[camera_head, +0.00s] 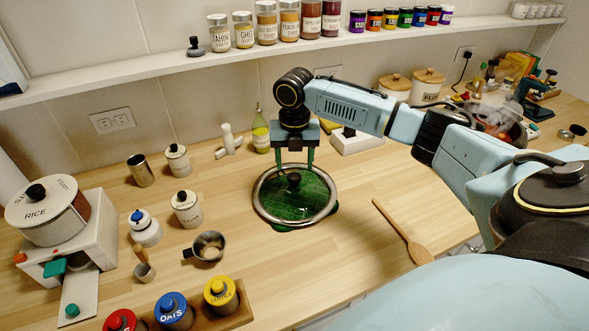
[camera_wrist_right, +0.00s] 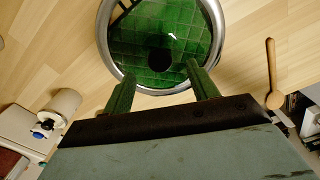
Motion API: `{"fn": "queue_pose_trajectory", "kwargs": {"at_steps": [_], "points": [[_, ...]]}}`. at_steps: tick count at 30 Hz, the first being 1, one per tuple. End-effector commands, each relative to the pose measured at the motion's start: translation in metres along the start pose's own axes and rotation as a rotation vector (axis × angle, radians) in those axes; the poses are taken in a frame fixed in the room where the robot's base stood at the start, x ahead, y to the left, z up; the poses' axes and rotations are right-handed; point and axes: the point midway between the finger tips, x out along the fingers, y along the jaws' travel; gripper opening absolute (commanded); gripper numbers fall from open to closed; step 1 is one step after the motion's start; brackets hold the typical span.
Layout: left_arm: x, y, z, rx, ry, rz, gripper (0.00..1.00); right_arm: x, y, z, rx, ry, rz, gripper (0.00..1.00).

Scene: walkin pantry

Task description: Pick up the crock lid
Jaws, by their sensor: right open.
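The crock lid (camera_head: 268,206) is a round clear lid with a silver rim and a black knob (camera_head: 294,180). It lies on a green tiled trivet (camera_head: 284,227) on the wooden counter. My right gripper (camera_head: 296,167) points down at the lid's far side, open, with its green fingers apart and nothing between them. In the right wrist view the rim (camera_wrist_right: 104,42) and the dark knob (camera_wrist_right: 159,60) show just beyond the fingertips (camera_wrist_right: 161,84). I cannot tell whether the fingers touch the lid. My left gripper is not in view.
A wooden spoon (camera_head: 404,234) lies right of the lid. A metal cup (camera_head: 208,247) and white canisters (camera_head: 186,208) stand to the left. An oil bottle (camera_head: 261,133) stands behind. A rack with coloured-lid jars (camera_head: 221,291) is at the front left. A shelf runs above.

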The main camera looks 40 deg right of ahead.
Motion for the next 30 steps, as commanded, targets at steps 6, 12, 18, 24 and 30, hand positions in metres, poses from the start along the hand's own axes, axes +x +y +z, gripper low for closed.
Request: {"fn": "queue_pose_trajectory", "kwargs": {"at_steps": [6,12,18,24,30], "points": [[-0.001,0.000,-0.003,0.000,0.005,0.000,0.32,0.030,0.000,-0.002,0.000,0.001,-0.002,0.59],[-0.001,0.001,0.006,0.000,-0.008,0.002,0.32,0.034,0.000,-0.002,-0.001,-0.001,0.000,0.59],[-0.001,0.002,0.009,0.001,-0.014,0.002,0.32,0.033,0.000,-0.002,-0.001,-0.001,-0.001,0.44],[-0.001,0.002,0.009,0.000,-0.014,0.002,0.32,0.033,0.000,-0.002,-0.001,-0.001,-0.001,0.18],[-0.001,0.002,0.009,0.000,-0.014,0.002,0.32,0.033,0.000,-0.002,0.000,-0.001,-0.001,0.00]]}}
